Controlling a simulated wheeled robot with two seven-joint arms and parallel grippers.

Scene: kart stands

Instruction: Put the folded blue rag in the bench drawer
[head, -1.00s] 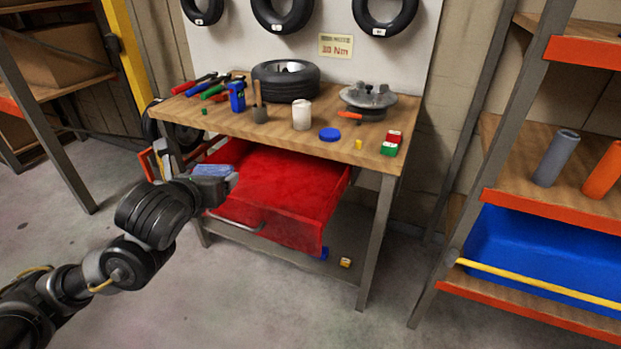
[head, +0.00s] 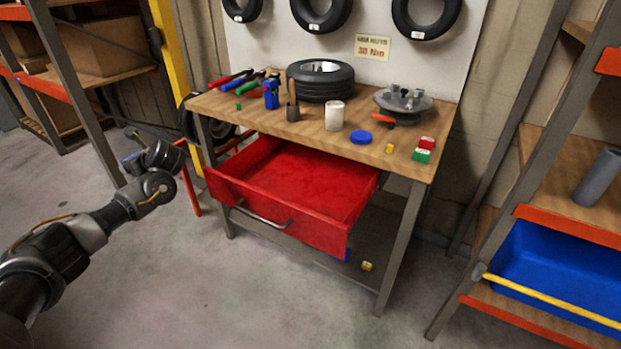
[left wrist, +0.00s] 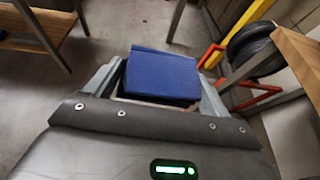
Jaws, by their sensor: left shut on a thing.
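The folded blue rag (left wrist: 163,76) is between the fingers of my left gripper (left wrist: 165,88) in the left wrist view. My left gripper is shut on it. In the head view the left gripper (head: 143,160) is off to the left of the bench, clear of the drawer, and only a small bit of the rag (head: 132,157) shows. The red bench drawer (head: 300,187) is pulled open below the bench top, and its visible inside is empty. My right gripper is not in view.
The bench top (head: 315,123) holds tools, a tyre, a white container and small coloured items. A red stand (head: 190,185) is between my left gripper and the drawer. A shelf with a blue bin (head: 555,265) stands at the right. The floor in front is clear.

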